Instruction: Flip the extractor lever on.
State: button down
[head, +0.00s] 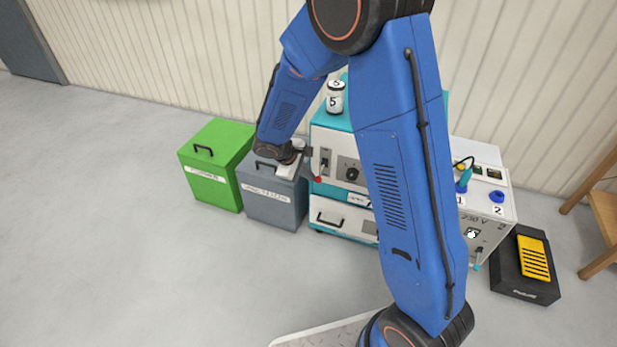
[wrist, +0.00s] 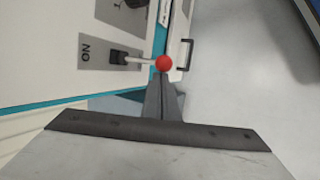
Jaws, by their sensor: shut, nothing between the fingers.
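The extractor lever is a pale stem with a red ball (wrist: 163,63) at its end, on a light front panel with a grey plate marked "ON" (wrist: 85,50). In the wrist view the stem points away from the "ON" mark. In the head view the red ball (head: 318,179) hangs low on the front of the white and teal cabinet (head: 333,141), left of its dark knob. My gripper (wrist: 161,77) is shut and empty, its fingertips right at the ball. I cannot tell if they touch it. In the head view my gripper (head: 308,152) is beside the lever panel.
A green box (head: 213,160) and a grey box (head: 272,205) stand left of the cabinet. A canister marked 5 (head: 335,98) is on top. A white 230 V unit (head: 488,220) and a black and yellow box (head: 527,266) are at right. My arm hides part of the cabinet.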

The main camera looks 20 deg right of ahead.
jog(key=shift+w+d+r+g+y, duration=0.15)
jog(key=shift+r+g+y, duration=0.35)
jog(key=shift+r, duration=0.25)
jog(key=shift+w+d+r+g+y, duration=0.1)
jog(key=shift+r+g+y, duration=0.3)
jog(key=shift+r+g, duration=0.25)
jog(key=shift+r, duration=0.15)
jog(key=shift+r, duration=0.7)
jog(key=shift+a, duration=0.1)
jog(key=w+a+r, duration=0.4)
jog(key=r, duration=0.3)
jog(key=shift+a+r, duration=0.15)
jog(key=shift+a, duration=0.05)
